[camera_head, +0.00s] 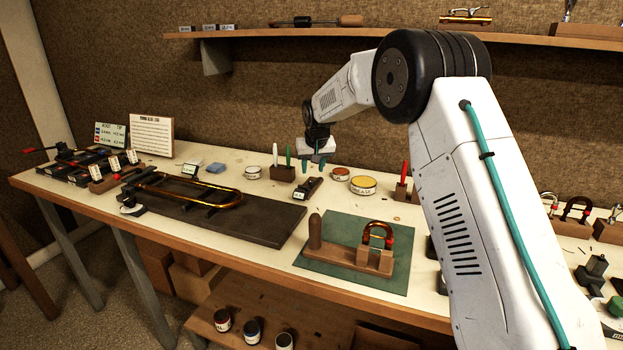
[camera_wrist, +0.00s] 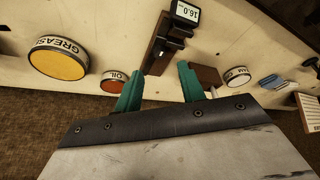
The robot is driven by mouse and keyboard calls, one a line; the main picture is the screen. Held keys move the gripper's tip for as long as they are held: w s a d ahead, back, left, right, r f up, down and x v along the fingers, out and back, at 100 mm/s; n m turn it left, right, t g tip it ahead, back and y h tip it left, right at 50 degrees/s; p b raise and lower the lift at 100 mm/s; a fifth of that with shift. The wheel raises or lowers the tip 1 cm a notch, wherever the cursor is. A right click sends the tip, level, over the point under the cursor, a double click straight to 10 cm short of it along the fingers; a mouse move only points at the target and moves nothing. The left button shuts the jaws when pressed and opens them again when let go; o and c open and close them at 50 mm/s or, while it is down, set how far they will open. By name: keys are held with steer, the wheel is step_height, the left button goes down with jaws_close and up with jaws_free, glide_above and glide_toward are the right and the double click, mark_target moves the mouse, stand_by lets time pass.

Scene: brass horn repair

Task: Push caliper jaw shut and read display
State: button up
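The caliper (camera_head: 308,187) is a small dark tool with a pale display, lying on the bench below and in front of my gripper. In the wrist view the caliper (camera_wrist: 168,38) lies on a brown block beyond the fingertips. Its display (camera_wrist: 187,12) is cut by the top edge and seems to read 16.0, turned in the picture. I cannot tell how wide its jaw stands. My gripper (camera_head: 316,160) is above the bench, and its teal fingers are apart. In the wrist view the gripper (camera_wrist: 158,80) is open, with nothing between the fingers.
A grease tin (camera_head: 363,185) and an oil tin (camera_head: 341,173) stand to the right. A wooden block with upright tools (camera_head: 282,172) and another tin (camera_head: 253,172) stand to the left. A brass slide (camera_head: 190,190) lies on a dark mat (camera_head: 240,225). A green mat (camera_head: 340,232) lies in front.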

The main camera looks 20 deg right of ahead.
mark_target(311, 181)
steer(key=x, duration=0.5)
steer(key=shift+w+f, duration=0.1)
steer(key=shift+f, duration=0.25)
jaws_close()
